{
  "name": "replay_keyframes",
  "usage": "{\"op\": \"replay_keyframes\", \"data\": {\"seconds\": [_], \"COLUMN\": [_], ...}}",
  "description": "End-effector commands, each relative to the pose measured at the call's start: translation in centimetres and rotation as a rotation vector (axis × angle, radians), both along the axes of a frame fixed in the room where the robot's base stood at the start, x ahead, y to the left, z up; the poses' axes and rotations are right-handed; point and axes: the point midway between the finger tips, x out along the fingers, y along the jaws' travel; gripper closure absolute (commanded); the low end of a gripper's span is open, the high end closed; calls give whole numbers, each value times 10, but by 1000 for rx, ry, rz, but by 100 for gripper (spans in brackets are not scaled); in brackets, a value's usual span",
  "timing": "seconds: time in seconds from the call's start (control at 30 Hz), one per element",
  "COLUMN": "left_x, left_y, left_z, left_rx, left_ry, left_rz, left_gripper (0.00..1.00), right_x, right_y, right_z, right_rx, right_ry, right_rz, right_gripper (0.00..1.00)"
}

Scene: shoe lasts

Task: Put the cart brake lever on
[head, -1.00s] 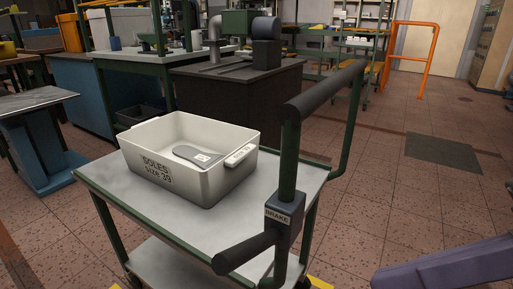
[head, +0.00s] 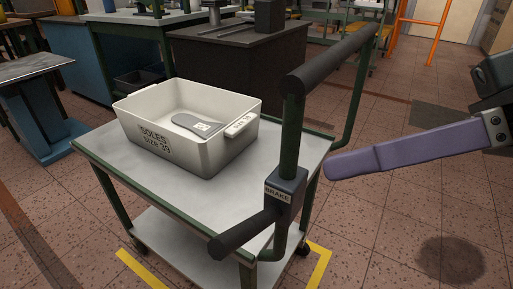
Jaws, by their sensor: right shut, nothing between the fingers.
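The cart (head: 118,168) has a grey top and a green frame with a black-gripped push handle (head: 330,60). A dark box labelled BRAKE (head: 287,190) sits on the handle's upright post. A black brake lever (head: 240,234) sticks out of it toward the lower left, slanting down. My right gripper (head: 332,168) comes in from the right with its purple fingers shut and empty. Its tip is to the right of the brake box, apart from it in the picture. My left gripper is not in view.
A white bin (head: 190,152) marked SOLES SIZE 39 stands on the cart top with a grey sole (head: 195,124) in it. Yellow floor marks (head: 319,268) lie around the cart's wheels. A dark workbench (head: 235,70) stands behind. Tiled floor to the right is open.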

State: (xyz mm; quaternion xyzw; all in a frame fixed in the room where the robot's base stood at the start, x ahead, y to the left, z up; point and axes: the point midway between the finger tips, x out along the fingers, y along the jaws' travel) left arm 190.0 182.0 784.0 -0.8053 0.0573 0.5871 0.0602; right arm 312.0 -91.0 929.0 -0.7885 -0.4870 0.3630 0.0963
Motion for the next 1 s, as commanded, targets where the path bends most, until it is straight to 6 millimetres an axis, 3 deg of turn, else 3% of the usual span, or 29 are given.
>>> {"op": "replay_keyframes", "data": {"seconds": [0.1, 0.3, 0.57, 1.0], "left_x": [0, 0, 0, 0], "left_y": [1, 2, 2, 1], "left_z": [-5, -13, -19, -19], "left_rx": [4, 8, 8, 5], "left_ry": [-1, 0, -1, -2], "left_rz": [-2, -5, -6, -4], "left_gripper": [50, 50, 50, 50], "right_x": [7, 13, 4, 3], "right_y": [24, 54, 66, 67], "right_z": [-14, -37, -60, -62], "right_rx": [6, 2, 0, -1], "right_ry": [1, 4, 2, 0], "right_rz": [2, 1, 0, 0], "right_gripper": [100, 100, 100, 100]}}
